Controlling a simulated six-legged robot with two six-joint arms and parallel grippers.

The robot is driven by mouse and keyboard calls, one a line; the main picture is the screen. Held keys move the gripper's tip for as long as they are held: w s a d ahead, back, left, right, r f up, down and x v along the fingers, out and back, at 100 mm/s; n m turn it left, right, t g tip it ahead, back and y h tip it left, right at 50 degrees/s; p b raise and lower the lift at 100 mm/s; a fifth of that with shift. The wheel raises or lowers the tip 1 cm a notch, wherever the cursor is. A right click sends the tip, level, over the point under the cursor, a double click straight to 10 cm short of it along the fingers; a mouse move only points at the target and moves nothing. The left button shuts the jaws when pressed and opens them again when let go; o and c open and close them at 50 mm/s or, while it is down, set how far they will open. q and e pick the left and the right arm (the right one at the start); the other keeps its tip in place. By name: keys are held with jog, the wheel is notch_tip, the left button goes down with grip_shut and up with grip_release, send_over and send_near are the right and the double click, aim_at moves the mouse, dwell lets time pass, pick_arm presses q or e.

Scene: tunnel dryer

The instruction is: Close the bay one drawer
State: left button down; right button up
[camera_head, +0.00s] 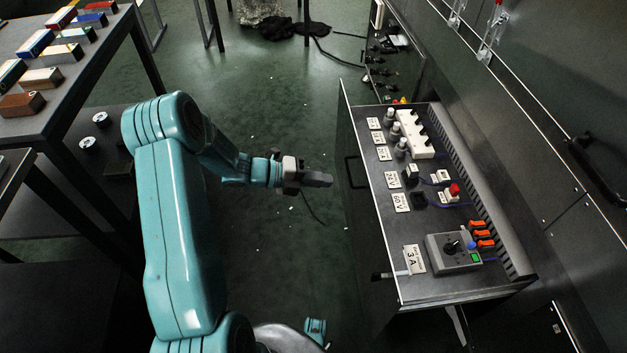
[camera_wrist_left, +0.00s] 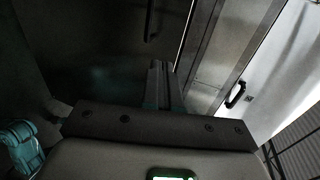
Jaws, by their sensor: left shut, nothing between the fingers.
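An open drawer (camera_head: 440,287) stands pulled out of the dark cabinet at the right in the head view. Its tall dark front panel (camera_head: 350,215) faces left and carries a dark bar handle (camera_head: 351,172). I cannot read a bay number on it. My left gripper (camera_head: 325,180) is shut and empty, just left of the front panel and near the handle; a small gap seems to lie between them. The wrist view shows the shut fingers (camera_wrist_left: 158,85) pointing toward a dark panel with a bar handle (camera_wrist_left: 150,20). My right gripper is not in view.
The drawer holds switches, a white strip (camera_head: 416,134), orange connectors (camera_head: 482,235) and a grey control box (camera_head: 452,250). Another open section (camera_head: 395,55) stands farther back. A table with several coloured blocks (camera_head: 35,43) is at the left. Green floor (camera_head: 270,110) between is mostly clear.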

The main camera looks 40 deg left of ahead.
aim_at(367, 182)
pick_arm(q)
jog(key=x, duration=0.2)
jog(key=b+x, duration=0.1)
jog(key=x, duration=0.4)
jog(key=shift+w+d+r+b, duration=0.25)
jog(key=shift+d+r+b, duration=0.05)
jog(key=shift+d+b, duration=0.1)
jog(key=shift+w+d, duration=0.25)
jog(key=shift+w, duration=0.15)
jog(key=shift+w+d+b, duration=0.3)
jog(key=shift+w+d, duration=0.15)
jog(key=shift+w, duration=0.05)
jog(key=w+d+b, duration=0.2)
jog(key=w+d, duration=1.5)
jog(key=w, duration=0.3)
